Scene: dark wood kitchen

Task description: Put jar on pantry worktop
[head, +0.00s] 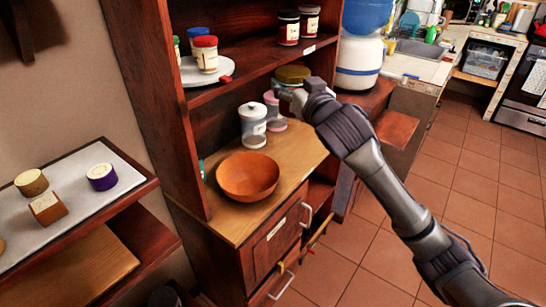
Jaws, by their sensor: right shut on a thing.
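The pantry worktop (225,221) is the light wood surface in the middle of the head view. A white-lidded jar (252,127) stands upright on it. A pink-lidded glass jar (275,117) is just right of it, beside the fingertips of my right gripper (284,96). An olive-lidded jar (293,75) shows behind the gripper. My right gripper is shut on a jar at the worktop's back right, seemingly the pink-lidded one. The gripper hides part of the contact, and I cannot tell whether the held jar touches the worktop. My left gripper is not in view.
An orange bowl (248,177) takes up the worktop's front left. The upper shelf (252,70) with several jars overhangs the back. A side shelf (75,208) at left holds small blocks. The worktop's front right is clear. A white-and-blue container (358,62) stands right of the cabinet.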

